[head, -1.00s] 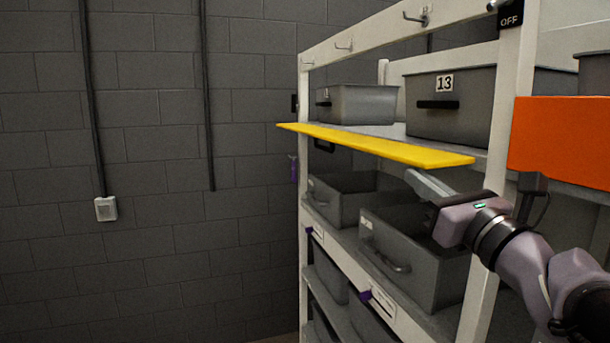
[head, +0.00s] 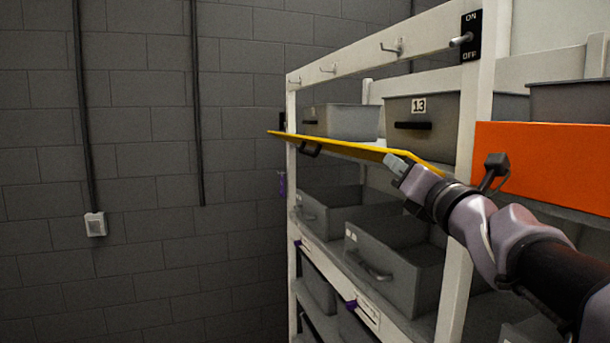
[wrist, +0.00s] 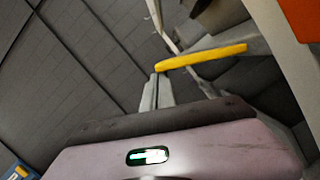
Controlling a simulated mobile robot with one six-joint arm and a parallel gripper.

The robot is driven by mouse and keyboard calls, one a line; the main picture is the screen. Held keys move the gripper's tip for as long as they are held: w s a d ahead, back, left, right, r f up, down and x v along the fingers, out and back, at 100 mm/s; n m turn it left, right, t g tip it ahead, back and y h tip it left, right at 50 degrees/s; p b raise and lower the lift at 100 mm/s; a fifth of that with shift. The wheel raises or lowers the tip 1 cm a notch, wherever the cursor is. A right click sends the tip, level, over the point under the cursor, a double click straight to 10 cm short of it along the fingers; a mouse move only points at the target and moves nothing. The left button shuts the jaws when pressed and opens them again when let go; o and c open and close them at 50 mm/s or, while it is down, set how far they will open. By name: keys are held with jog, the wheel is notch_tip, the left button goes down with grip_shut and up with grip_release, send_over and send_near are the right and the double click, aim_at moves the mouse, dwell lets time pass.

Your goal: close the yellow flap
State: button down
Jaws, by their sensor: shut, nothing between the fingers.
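The yellow flap (head: 345,148) sticks out from the front of the shelf rack at the upper shelf, seen nearly edge-on in the head view. A dark handle (head: 305,149) hangs under its left part. My gripper (head: 394,163) is shut and empty at the flap's near right part, overlapping its edge. In the wrist view the flap (wrist: 202,57) shows as a yellow bar right beside the tip of my closed fingers (wrist: 156,88). The fingertips look close to or touching the flap; I cannot tell which.
A grey bin marked 13 (head: 455,108) and a smaller bin (head: 345,120) stand on the shelf behind the flap. An orange panel (head: 540,160) is to the right. Open grey drawers (head: 395,265) sit below. The rack's white post (head: 467,200) is near my arm. Left is open space before the wall.

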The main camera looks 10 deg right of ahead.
aim_at(406, 152)
jog(key=r+m+p, duration=0.1)
jog(key=d+r+m+h+p, duration=0.1)
jog(key=r+m+p, duration=0.1)
jog(key=d+r+m+p, duration=0.1)
jog(key=m, duration=0.1)
jog(key=shift+w+r+g+h+p, duration=0.25)
jog(key=shift+w+g+h+p, duration=0.05)
jog(key=shift+w+h+p, duration=0.1)
jog(key=m+p, duration=0.1)
jog(key=d+r+m+p, duration=0.1)
jog(key=shift+w+d+r+m, duration=0.1)
jog(key=shift+w+d+m, duration=0.1)
jog(key=shift+m, duration=0.1)
jog(key=shift+w+d+r+p, duration=0.15)
jog(key=shift+d+r+p, duration=0.2)
jog(key=shift+d+p, duration=0.3)
jog(key=shift+f, duration=0.1)
